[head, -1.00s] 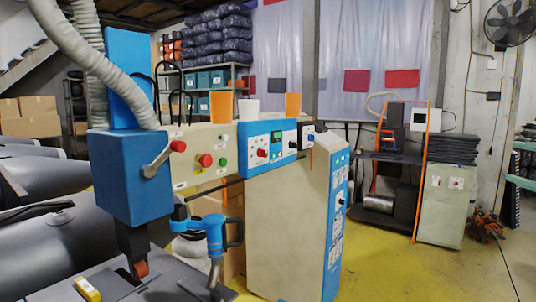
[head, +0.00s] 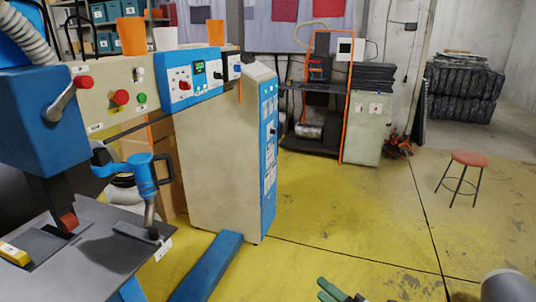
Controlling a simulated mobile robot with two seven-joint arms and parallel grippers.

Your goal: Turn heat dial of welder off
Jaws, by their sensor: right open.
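The welder is a large beige and blue machine (head: 215,150) at left and centre in the head view. Its blue-framed control panel (head: 205,88) carries a red knob (head: 182,85), a small green-lit display and a dark knob (head: 219,76). The beige panel to the left has a lever with a red ball and red and green buttons. Labels are too small to read, so I cannot tell which knob is the heat dial. My right gripper (head: 338,291), with green fingers, is open at the bottom edge, well below and right of the panel, touching nothing. My left gripper is out of view.
A blue foot beam (head: 207,268) of the machine reaches across the floor toward me. A dark work plate (head: 100,245) lies at lower left. Orange and white cups stand on top of the welder. A red stool (head: 471,159) stands right. The yellow floor between is clear.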

